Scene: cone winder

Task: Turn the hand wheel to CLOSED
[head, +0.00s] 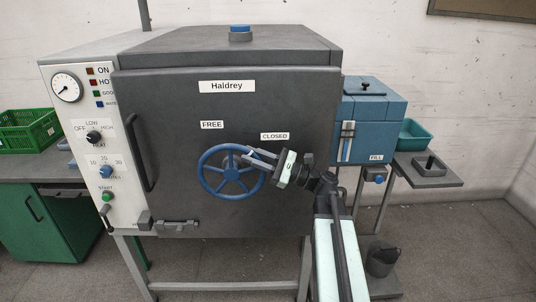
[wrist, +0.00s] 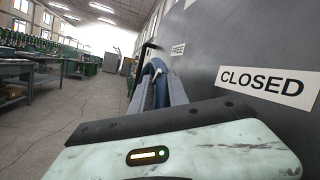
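The blue hand wheel (head: 204,183), with spokes, is on the dark front door of the Haldrey machine (head: 200,100). The FREE label (head: 212,125) is above the wheel, and the CLOSED label (head: 275,136) is to its upper right. My gripper (head: 250,153) reaches in from the right, its two grey fingers at the wheel's upper right rim, just below the CLOSED label. In the wrist view, blue of the wheel (wrist: 158,86) shows between the fingers. I cannot tell whether they press on the rim. The CLOSED label (wrist: 262,82) is large at right there.
A control panel (head: 97,140) with gauge and knobs is left of the door. A vertical handle (head: 144,153) and a latch (head: 175,226) stick out near the wheel. A blue FILL box (head: 368,120) and small shelf (head: 432,172) are at right. Open floor shows in the wrist view.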

